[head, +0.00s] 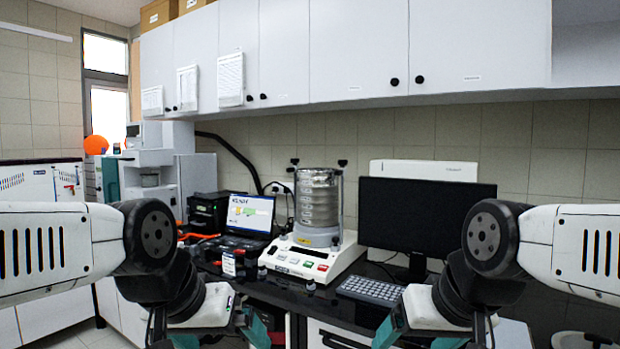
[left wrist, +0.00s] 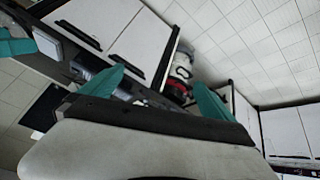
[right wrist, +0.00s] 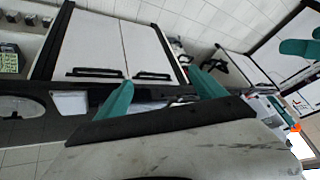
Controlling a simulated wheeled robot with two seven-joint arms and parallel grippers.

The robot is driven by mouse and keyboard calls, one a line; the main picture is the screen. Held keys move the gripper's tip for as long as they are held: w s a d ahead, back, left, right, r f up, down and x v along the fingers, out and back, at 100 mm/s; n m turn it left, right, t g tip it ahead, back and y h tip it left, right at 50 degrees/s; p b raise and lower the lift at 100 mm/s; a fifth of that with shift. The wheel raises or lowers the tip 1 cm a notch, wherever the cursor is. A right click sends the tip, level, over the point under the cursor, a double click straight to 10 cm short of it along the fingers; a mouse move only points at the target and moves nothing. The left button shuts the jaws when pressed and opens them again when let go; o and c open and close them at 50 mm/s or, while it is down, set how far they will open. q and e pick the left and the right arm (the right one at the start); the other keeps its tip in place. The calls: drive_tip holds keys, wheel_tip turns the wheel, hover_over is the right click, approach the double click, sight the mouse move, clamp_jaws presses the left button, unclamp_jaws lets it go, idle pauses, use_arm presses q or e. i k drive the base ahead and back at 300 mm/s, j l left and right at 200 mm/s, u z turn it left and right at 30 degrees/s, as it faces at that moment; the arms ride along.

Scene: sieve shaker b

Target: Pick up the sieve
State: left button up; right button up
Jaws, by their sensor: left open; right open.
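A stack of round metal sieves (head: 318,203) stands upright on the white sieve shaker (head: 310,256) on the black counter, clamped between upright rods. My left gripper (head: 250,330) is low at the left of the head view, in front of the counter; its teal fingers also show apart and empty in the left wrist view (left wrist: 155,90). My right gripper (head: 415,338) is low at the right, with its teal fingers apart and empty in the right wrist view (right wrist: 165,90). Both grippers are well apart from the sieves. The wrist views do not show the sieves.
A laptop (head: 249,216) stands left of the shaker. A dark monitor (head: 425,213) and a keyboard (head: 371,290) are to its right. White wall cabinets (head: 360,45) hang above.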

sight(304, 172)
drive_tip(key=z, duration=2.15)
drive_tip(key=u, duration=2.05)
drive_tip(key=i+j+z, duration=0.1)
drive_tip(key=z, duration=0.35)
drive_tip(key=i+j+z, duration=0.15)
drive_tip(key=z, duration=0.25)
drive_tip(key=i+j+z, duration=0.1)
drive_tip(key=z, duration=0.35)
drive_tip(key=j, duration=0.1)
